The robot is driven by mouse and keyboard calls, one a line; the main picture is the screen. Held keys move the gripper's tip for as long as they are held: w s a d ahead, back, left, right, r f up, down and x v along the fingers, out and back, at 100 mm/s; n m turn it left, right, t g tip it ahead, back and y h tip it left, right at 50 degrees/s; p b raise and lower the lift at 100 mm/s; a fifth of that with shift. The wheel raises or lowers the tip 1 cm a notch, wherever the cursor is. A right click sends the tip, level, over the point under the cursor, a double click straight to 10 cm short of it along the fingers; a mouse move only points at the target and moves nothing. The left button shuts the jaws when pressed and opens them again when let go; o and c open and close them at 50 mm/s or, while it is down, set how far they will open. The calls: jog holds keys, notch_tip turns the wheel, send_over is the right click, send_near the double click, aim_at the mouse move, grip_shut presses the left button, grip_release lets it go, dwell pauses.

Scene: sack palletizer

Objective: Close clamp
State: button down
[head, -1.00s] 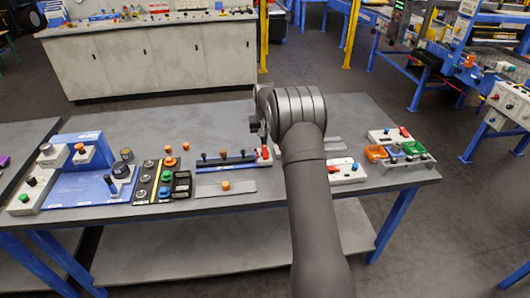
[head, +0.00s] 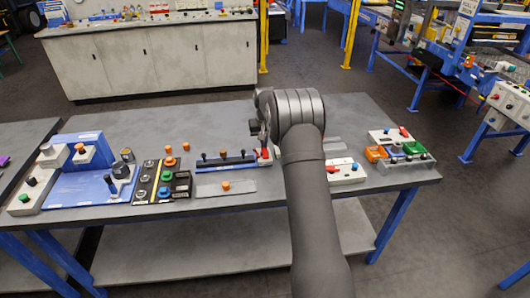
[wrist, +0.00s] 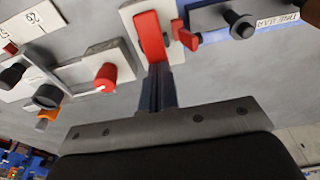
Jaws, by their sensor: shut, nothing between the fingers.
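The clamp shows in the wrist view as a red lever (wrist: 149,36) on a white base (wrist: 129,12). In the head view its red part (head: 264,153) shows at the right end of the blue rail, beside my gripper. My gripper (wrist: 158,68) is shut with nothing between its fingers. Its fingertips are at the near end of the red lever; I cannot tell whether they touch it. In the head view my arm hides most of the gripper and part of the bench behind it.
A blue rail (head: 226,162) with black knobs lies left of the clamp. A white block with a red knob (wrist: 106,76) is close to my fingers. A white switch box (head: 346,172) and green and orange trays (head: 413,148) stand right. The bench's back (head: 190,122) is clear.

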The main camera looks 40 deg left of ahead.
jog(key=shift+f, duration=0.25)
jog(key=shift+r, duration=3.55)
notch_tip(320, 180, down, 7)
jog(key=shift+f, duration=0.1)
